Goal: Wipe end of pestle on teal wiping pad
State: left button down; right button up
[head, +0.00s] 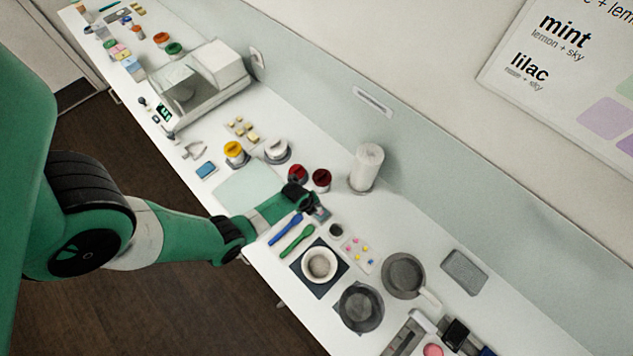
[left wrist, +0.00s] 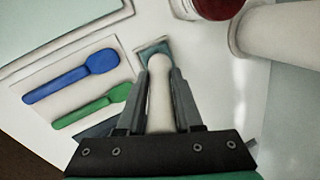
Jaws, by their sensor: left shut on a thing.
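My left gripper (left wrist: 158,100) is shut on the white pestle (left wrist: 160,75), whose rounded end points away from the jaws. The pestle end lies over the small teal wiping pad (left wrist: 150,49) in the left wrist view; I cannot tell whether it touches the pad. In the head view my left gripper (head: 312,205) is over the counter by the pad (head: 321,213), and the pestle is mostly hidden there. My right gripper is not in view.
A blue spatula (head: 286,228) and a green spatula (head: 297,241) lie beside the gripper. A white bowl (head: 334,264), a dark pan (head: 403,272), red-topped jars (head: 321,178) and a paper roll (head: 366,167) stand around it. A pale board (head: 240,192) lies left.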

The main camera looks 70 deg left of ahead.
pick_arm(q)
jog(key=shift+w+d, duration=0.25)
jog(key=shift+d, duration=0.25)
jog(key=shift+w+d, duration=0.25)
jog(key=shift+d, duration=0.2)
jog(key=shift+a, duration=0.1)
jog(key=shift+s+a, duration=0.3)
jog(key=shift+a, duration=0.2)
jog(key=shift+s+a, duration=0.25)
jog(key=shift+a, duration=0.2)
jog(key=shift+d, duration=0.1)
jog(key=shift+w+d, duration=0.3)
jog(key=shift+d, duration=0.2)
jog(key=shift+w+d, duration=0.25)
jog(key=shift+d, duration=0.2)
jog(key=shift+s+a, duration=0.3)
jog(key=shift+a, duration=0.25)
jog(key=shift+s+a, duration=0.25)
jog(key=shift+a, duration=0.25)
jog(key=shift+d, duration=0.1)
